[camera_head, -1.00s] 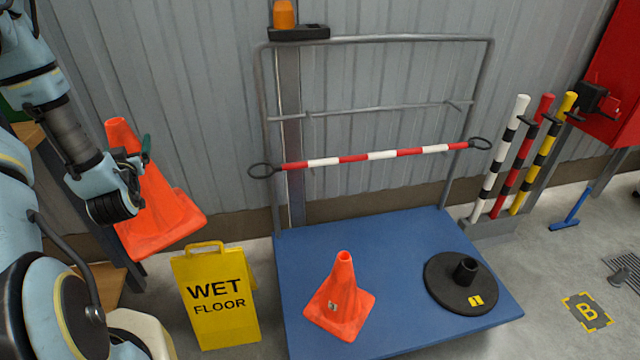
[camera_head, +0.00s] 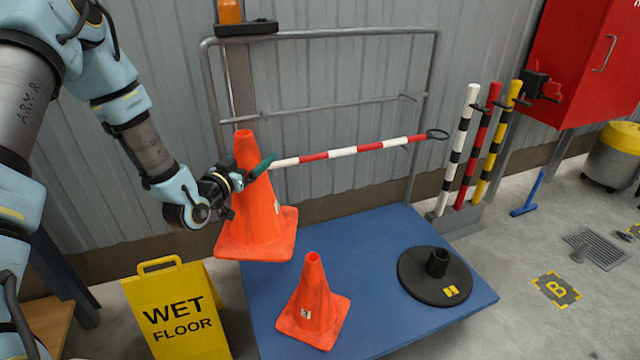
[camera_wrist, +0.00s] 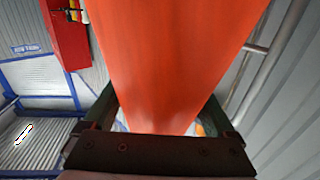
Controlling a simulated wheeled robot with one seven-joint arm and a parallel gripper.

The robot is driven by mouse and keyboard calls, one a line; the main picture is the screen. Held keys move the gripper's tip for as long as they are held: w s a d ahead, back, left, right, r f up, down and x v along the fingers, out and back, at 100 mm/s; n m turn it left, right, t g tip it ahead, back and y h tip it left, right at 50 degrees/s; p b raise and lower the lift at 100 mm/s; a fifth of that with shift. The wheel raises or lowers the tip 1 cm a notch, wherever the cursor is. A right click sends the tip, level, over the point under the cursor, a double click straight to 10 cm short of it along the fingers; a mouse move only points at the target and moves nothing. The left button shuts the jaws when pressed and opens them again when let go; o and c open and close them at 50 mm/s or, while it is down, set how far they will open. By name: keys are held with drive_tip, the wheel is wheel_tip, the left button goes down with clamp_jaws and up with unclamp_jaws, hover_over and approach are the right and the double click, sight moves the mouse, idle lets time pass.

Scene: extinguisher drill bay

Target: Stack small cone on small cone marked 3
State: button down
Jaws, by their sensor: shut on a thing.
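My gripper (camera_head: 244,178) is shut on an orange small cone (camera_head: 257,222) and holds it upright in the air, above the back left part of the blue platform. In the wrist view the held cone (camera_wrist: 175,60) fills the middle between the two jaws. Another orange small cone (camera_head: 313,300) stands upright on the platform (camera_head: 375,235), in front and a little right of the held cone. It bears a small pale label low on its side, likely the mark 3, too small to read surely. The two cones are apart.
A black round base with a short tube (camera_head: 433,275) stands on the platform's right. A yellow wet floor sign (camera_head: 180,315) stands to the left. A red and white bar (camera_head: 345,152) crosses the grey rail frame behind. Striped posts (camera_head: 480,150) stand at the back right.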

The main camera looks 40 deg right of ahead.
drive_tip(key=s+d+f+m+g+h+b, duration=0.1)
drive_tip(key=s+d+f+m+g+b, duration=0.25)
drive_tip(key=s+d+g, duration=0.6)
drive_tip(key=s+f+t+b, duration=0.3)
drive_tip(key=f+b, duration=0.7)
drive_tip(key=f, duration=0.7)
drive_tip(key=shift+s+f+m, duration=0.2)
drive_tip(key=shift+s+m, duration=0.25)
drive_tip(key=shift+s, duration=0.1)
drive_tip(key=shift+a, duration=0.1)
idle(0.4)
drive_tip(key=shift+f+b, duration=0.15)
drive_tip(key=shift+b, duration=0.15)
